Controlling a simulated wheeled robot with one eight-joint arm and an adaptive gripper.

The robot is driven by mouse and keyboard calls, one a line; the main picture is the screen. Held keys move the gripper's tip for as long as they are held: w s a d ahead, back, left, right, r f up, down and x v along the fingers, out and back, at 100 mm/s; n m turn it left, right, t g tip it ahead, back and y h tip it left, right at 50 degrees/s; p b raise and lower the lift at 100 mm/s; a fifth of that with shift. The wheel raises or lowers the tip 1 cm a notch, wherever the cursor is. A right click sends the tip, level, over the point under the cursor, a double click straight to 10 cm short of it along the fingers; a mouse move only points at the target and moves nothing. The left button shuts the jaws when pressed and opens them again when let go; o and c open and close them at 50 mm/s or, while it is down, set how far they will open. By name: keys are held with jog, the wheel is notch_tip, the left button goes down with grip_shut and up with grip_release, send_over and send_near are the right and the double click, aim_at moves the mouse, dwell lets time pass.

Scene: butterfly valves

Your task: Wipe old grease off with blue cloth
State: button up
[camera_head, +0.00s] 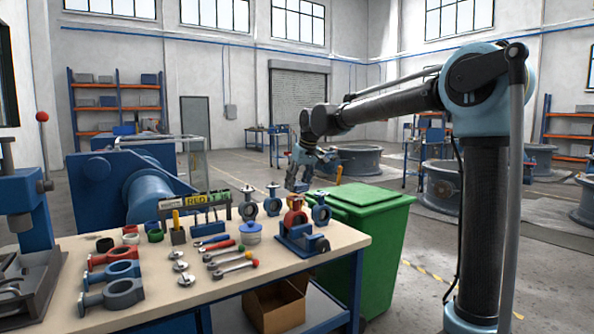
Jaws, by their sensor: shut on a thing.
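My gripper (300,178) hangs at the end of my arm, above the table's far right corner and beside the green bin. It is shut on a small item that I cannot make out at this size. I cannot pick out a blue cloth for certain. A butterfly valve with a red part (295,217) sits in a blue vise (302,240) at the table's right end, below my gripper. Several other butterfly valves (249,210) stand behind and beside it. Old grease is too small to see on any of them.
The table (215,290) carries wrenches (235,268), red, blue and grey valve bodies (111,271), a blue-lidded jar (251,232) and labelled blocks. A green lidded bin (365,225) stands at its right. A press (30,230) stands at the left. Open floor lies beyond the bin.

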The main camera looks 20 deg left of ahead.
jog(key=shift+r, duration=2.85)
